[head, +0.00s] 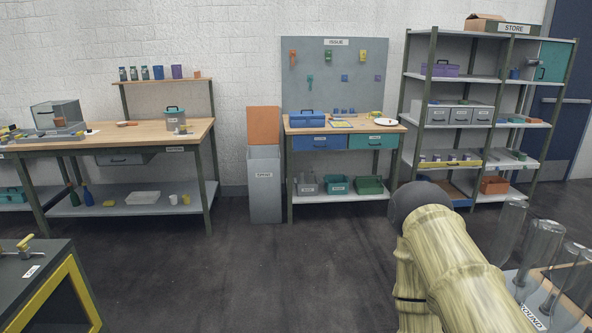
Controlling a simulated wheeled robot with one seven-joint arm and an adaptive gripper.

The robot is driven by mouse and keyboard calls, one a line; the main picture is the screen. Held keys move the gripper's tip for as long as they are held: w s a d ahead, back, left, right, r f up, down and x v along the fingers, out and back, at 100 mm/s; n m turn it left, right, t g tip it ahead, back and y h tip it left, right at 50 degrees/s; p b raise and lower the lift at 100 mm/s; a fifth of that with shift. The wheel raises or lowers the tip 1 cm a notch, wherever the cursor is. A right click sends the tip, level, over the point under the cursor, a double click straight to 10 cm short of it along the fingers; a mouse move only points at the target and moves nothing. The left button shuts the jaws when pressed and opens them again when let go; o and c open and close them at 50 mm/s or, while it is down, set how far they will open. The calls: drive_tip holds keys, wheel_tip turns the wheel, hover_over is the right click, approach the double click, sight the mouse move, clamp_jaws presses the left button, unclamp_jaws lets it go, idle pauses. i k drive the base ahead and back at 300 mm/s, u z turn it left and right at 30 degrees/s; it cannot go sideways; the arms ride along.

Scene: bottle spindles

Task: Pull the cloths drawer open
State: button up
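A workbench under the ISSUE board has a blue drawer (320,142) on the left and a teal drawer (374,142) on the right, both looking shut. Each has a dark handle and a small label too small to read. A grey drawer (124,159) hangs under the left workbench, also looking shut, with no readable label. I cannot tell which one is the cloths drawer. My arm shows at the lower right as pale streaked links with a dark rounded joint, well in front of the benches. My gripper is not in view.
Clear glass bottles (541,245) stand at the right edge beside my arm. A dark, yellow-edged bench (62,300) is at the lower left. A grey bin (265,190) stands left of the ISSUE bench, shelving (470,126) right. The floor (220,275) between is clear.

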sight(326, 142)
drive_tip(key=i, duration=4.45)
drive_tip(key=u, duration=0.05)
